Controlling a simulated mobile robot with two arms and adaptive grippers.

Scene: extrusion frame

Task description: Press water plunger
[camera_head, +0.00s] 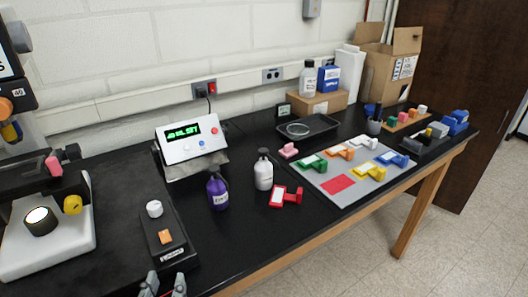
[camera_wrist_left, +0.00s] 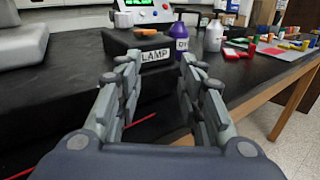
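A white bottle (camera_head: 263,175) with a dark top stands upright on the black bench, right of a purple bottle (camera_head: 217,192). I cannot read the white bottle's label. My left gripper (camera_head: 164,284) is at the bottom edge of the head view, in front of the bench and apart from both bottles. In the left wrist view its fingers (camera_wrist_left: 160,62) are spread and empty. My right gripper is not in view.
A black box marked "LAMP" (camera_wrist_left: 157,58) lies close ahead of my left fingers, carrying a white knob (camera_head: 154,208) and an orange switch (camera_head: 165,236). A digital display unit (camera_head: 190,139) stands behind. A red clip (camera_head: 286,196) and a grey mat (camera_head: 345,190) lie right of the bottles.

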